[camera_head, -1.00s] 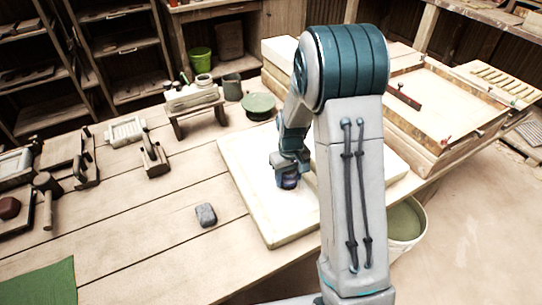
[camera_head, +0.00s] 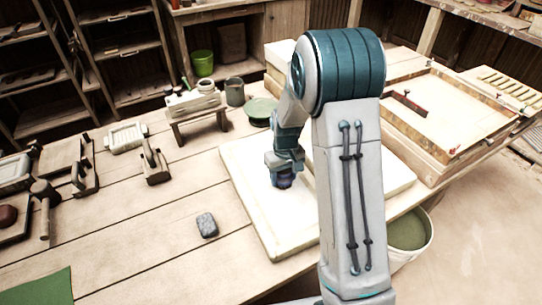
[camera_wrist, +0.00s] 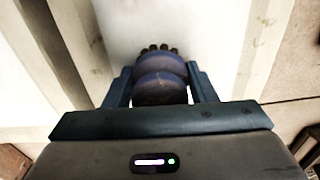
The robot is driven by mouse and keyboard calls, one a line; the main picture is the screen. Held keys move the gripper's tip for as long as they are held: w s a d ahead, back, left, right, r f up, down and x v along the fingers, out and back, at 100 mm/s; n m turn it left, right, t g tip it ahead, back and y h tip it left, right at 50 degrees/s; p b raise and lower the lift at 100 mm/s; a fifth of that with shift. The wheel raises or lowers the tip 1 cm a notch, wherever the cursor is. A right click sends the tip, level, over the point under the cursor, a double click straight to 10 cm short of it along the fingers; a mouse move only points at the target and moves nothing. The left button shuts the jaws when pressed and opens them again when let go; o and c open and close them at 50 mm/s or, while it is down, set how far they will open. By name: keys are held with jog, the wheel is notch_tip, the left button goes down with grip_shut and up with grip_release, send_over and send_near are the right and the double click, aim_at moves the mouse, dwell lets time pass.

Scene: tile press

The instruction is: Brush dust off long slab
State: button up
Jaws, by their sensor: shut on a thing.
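The long slab (camera_head: 262,215) is a pale, thick board lying on the wooden workbench, partly hidden behind my arm. In the wrist view its light surface (camera_wrist: 205,35) fills the upper middle. My gripper (camera_head: 283,178) is over the left part of the slab, pointing down. In the wrist view my gripper (camera_wrist: 160,88) is shut on a rounded purple-blue brush (camera_wrist: 160,72), with dark bristle tufts showing at its far end. I cannot tell whether the bristles touch the slab.
A grey stone-like block (camera_head: 207,225) lies on the bench left of the slab. A small stand (camera_head: 199,112), a green dish (camera_head: 259,109) and a grey mug (camera_head: 234,92) are behind it. A wooden tray (camera_head: 440,110) stands at the right. A bucket (camera_head: 410,232) is below the bench's right edge.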

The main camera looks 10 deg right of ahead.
notch_tip(320, 180, up, 4)
jog(key=shift+f+p, duration=0.15)
jog(key=shift+p, duration=0.8)
jog(key=shift+w+r+p, duration=0.1)
jog(key=shift+r+p, duration=0.35)
jog(key=shift+r, duration=0.15)
jog(key=shift+r+p, duration=1.1)
jog(key=shift+r, duration=0.6)
jog(key=shift+f, duration=0.15)
